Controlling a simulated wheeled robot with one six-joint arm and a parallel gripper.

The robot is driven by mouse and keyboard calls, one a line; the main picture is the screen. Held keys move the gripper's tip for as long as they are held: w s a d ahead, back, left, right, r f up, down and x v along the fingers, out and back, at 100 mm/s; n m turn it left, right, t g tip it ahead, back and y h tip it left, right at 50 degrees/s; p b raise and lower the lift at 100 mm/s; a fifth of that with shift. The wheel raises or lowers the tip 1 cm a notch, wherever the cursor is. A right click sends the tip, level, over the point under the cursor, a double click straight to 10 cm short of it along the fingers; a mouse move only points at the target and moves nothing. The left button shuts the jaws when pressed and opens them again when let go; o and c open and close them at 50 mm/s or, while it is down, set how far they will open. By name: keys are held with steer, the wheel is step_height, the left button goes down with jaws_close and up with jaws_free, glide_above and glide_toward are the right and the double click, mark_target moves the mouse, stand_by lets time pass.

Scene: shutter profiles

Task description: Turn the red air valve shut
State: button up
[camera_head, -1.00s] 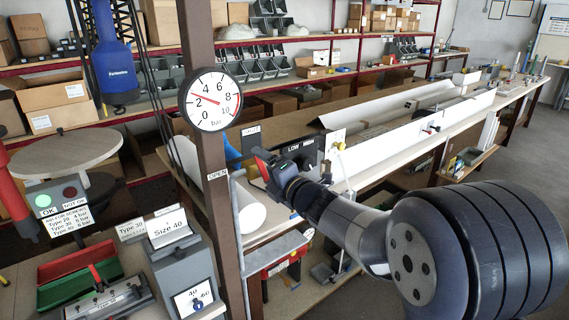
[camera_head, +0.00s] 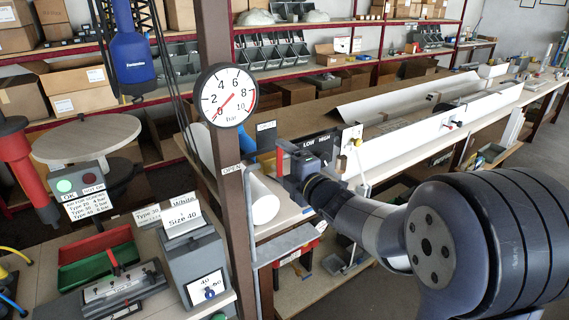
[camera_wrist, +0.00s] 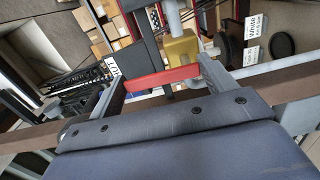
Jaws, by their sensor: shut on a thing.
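The red air valve's handle (camera_wrist: 160,80) lies as a bar across the space between my two fingers in the wrist view, in front of a brass valve body (camera_wrist: 181,50). My gripper (camera_wrist: 158,84) is shut on this red handle, with one finger at each end. In the head view my gripper (camera_head: 287,168) is beside the brown post, and only a small bit of red shows there, the rest hidden by the gripper. The round pressure gauge (camera_head: 228,95) on the post has its red needle pointing down-left, near 0.
The brown post (camera_head: 236,220) stands just left of my gripper. A white roll (camera_head: 262,194) lies close below. A bench (camera_head: 400,150) with long white profiles runs to the back right. A grey box labelled Size 40 (camera_head: 192,260) stands at the front left.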

steer(key=o, duration=1.4)
steer(key=shift+c, duration=0.2)
steer(key=shift+d, duration=0.1)
steer(key=b+v, duration=0.2)
steer(key=v, duration=0.8)
steer(key=shift+s+d, duration=0.15)
steer(key=shift+s, duration=0.15)
steer(key=p+x, duration=0.2)
steer(key=x, duration=0.8)
steer(key=shift+w+a, duration=0.25)
steer(key=shift+w, duration=0.1)
